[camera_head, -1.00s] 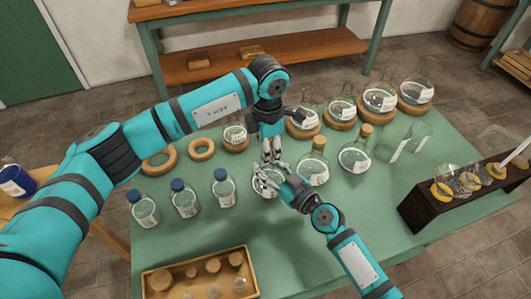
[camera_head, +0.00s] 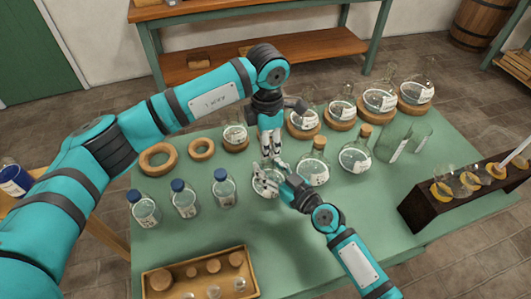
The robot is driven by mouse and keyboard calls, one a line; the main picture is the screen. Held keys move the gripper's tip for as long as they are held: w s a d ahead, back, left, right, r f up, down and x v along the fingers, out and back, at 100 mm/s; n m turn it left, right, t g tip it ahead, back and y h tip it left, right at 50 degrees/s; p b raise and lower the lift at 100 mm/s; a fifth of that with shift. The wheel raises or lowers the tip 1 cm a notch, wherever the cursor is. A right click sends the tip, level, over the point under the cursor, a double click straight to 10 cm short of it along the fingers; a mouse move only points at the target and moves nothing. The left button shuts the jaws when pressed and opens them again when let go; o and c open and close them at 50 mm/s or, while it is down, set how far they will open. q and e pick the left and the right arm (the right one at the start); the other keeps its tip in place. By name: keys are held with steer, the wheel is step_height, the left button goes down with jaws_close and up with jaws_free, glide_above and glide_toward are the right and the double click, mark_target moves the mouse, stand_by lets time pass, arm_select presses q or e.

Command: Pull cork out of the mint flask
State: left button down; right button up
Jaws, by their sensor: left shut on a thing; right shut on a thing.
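A glass flask (camera_head: 266,187) with a white label stands on the green table, partly hidden by both grippers. I cannot read its label, so I cannot tell by sight that it is the mint flask. My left gripper (camera_head: 268,153) points down from above and is shut at the flask's top, where the cork is hidden between the fingers. My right gripper (camera_head: 276,178) reaches in from the lower right and is shut on the flask, around its neck or upper body. Two corked flasks, one (camera_head: 314,171) close on the right and another (camera_head: 356,157) further right, stand beside it.
Blue-capped bottles (camera_head: 184,203) stand to the left. Flasks on cork rings (camera_head: 381,101) line the back, with empty rings (camera_head: 158,159) at back left. A cork tray (camera_head: 154,296) is at the front, a dark rack (camera_head: 420,217) at right. The front right of the table is clear.

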arm_select(q)
steer(key=shift+r, duration=1)
arm_select(e)
steer(key=shift+s+f, duration=0.1)
steer(key=shift+f, duration=0.3)
arm_select(q)
steer(key=shift+r, duration=0.1)
arm_select(e)
steer(key=o, duration=1.1)
steer(key=shift+r, duration=0.2)
arm_select(q)
steer(key=shift+r+p, duration=0.75)
steer(key=shift+r, duration=1.25)
arm_select(e)
steer(key=shift+w+r+v, duration=0.1)
steer(key=shift+r+v, duration=0.15)
steer(key=shift+v, duration=1.75)
steer(key=shift+w+r+v, duration=0.1)
steer(key=shift+r+v, duration=0.15)
steer(key=shift+v, duration=1.8)
steer(key=shift+r+v, duration=0.2)
steer(key=shift+v, duration=1.8)
